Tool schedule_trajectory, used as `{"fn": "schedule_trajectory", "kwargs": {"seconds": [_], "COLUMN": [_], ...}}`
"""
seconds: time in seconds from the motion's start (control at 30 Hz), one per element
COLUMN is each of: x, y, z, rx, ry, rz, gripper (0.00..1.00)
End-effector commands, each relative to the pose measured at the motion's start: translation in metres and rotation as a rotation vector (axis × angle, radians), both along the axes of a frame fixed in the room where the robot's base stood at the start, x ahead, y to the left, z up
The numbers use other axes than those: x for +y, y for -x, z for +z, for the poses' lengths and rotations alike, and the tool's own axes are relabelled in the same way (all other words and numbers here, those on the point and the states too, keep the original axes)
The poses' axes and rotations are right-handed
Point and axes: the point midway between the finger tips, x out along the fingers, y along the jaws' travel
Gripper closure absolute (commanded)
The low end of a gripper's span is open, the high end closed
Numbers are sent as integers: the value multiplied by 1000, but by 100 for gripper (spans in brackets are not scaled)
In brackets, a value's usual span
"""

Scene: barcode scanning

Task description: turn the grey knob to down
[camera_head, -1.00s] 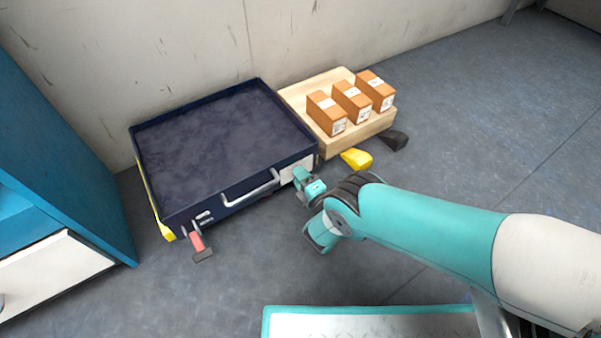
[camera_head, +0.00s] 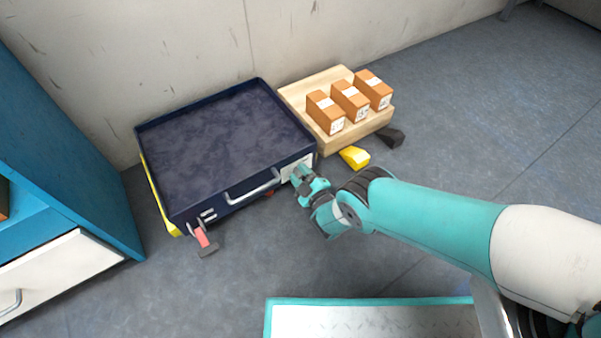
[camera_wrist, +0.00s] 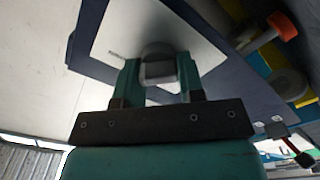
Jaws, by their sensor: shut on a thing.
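The grey knob (camera_wrist: 158,66) sits on a white panel (camera_wrist: 185,38) in the wrist view. My gripper (camera_wrist: 160,78) is shut on it, with a teal finger on either side. In the head view my gripper (camera_head: 299,178) is against the white panel at the right end of the dark blue case's front. The knob is hidden there by the gripper, and I cannot tell which way it points.
The open dark blue case (camera_head: 183,220) has a silver handle (camera_head: 252,188) and a red-and-grey lever (camera_head: 203,238). A wooden pallet (camera_head: 318,92) with several brown boxes stands right of it. Yellow (camera_head: 354,157) and black (camera_head: 390,136) pieces lie near the pallet. A blue cabinet (camera_head: 75,160) stands at left.

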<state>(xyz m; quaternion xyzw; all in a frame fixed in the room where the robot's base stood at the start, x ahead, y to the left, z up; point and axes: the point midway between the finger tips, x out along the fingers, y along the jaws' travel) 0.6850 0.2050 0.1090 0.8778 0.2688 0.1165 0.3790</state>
Motion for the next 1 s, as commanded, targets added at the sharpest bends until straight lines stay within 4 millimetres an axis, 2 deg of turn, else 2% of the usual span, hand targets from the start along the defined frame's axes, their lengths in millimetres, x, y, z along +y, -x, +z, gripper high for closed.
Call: {"fn": "schedule_trajectory", "kwargs": {"seconds": [0.63, 0.67, 0.73, 1.0], "x": [-3, -3, -2, 0], "y": [0, 0, 0, 0], "z": [-1, -2, -1, 0], "rx": [28, 29, 29, 27], "ry": [-34, -34, -35, -36], "rz": [-4, -5, -4, -1], "gripper": [88, 57, 41, 40]}}
